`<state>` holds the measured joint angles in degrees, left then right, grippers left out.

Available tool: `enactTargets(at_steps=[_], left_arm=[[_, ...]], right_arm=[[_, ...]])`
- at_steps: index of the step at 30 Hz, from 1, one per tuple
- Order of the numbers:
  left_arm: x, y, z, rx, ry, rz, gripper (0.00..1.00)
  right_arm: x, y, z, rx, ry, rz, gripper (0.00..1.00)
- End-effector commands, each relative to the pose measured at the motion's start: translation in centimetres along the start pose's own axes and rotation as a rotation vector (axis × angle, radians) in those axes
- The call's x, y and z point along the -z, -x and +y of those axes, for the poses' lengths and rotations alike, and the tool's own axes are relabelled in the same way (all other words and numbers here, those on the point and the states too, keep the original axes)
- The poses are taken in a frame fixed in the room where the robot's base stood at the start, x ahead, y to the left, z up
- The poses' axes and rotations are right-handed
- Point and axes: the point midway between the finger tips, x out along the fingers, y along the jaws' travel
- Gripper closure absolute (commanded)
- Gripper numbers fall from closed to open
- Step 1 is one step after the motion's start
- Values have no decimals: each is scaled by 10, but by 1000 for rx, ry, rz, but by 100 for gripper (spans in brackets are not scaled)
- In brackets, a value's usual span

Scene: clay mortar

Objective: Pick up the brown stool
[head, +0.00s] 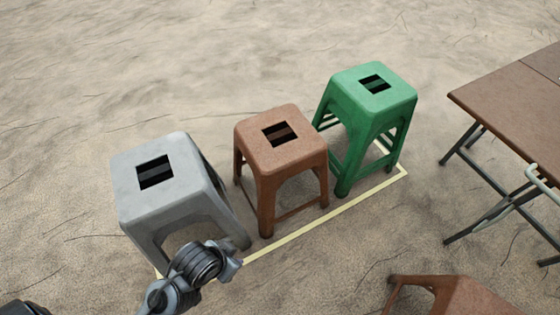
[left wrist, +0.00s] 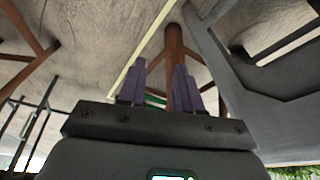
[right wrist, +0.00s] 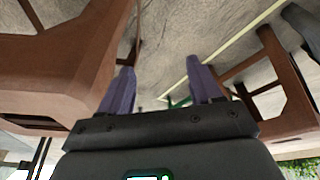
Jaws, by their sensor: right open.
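A brown stool (head: 281,150) stands upright in the row, between the grey stool and the green stool. A second brown stool (head: 455,297) is partly cut off at the bottom right. My left arm reaches in low beside the grey stool; its gripper is unclear in the head view. In the left wrist view my left gripper (left wrist: 158,70) is open, its fingers a modest gap apart, with a brown leg (left wrist: 176,45) behind the right finger. My right gripper (right wrist: 160,72) is open and empty between two brown stools, one at left (right wrist: 75,65) and one at right (right wrist: 283,85).
The grey stool (head: 175,190) and green stool (head: 365,100) flank the row. A yellow line (head: 325,217) runs on the sandy ground along their front. A brown folding table (head: 510,105) with metal legs stands at the right. The ground behind the stools is clear.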

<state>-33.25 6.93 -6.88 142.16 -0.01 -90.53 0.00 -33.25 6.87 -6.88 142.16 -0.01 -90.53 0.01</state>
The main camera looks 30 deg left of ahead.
Motion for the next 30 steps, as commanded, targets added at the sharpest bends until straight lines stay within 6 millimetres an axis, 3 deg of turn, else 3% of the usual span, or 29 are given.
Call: enactTargets(at_steps=[7,13,22,26,30], left_arm=[[0,0,-1,4,-6,-1,66],[0,-1,-1,4,-5,-2,36],[1,1,1,-4,6,0,36],[5,15,0,-3,4,0,36],[16,48,-1,-2,2,0,36]], right_arm=[[0,0,0,0,0,-1,36],[0,-1,0,0,0,-1,36],[0,1,0,0,0,-2,36],[4,14,0,0,0,-4,36],[15,47,2,0,0,-4,36]])
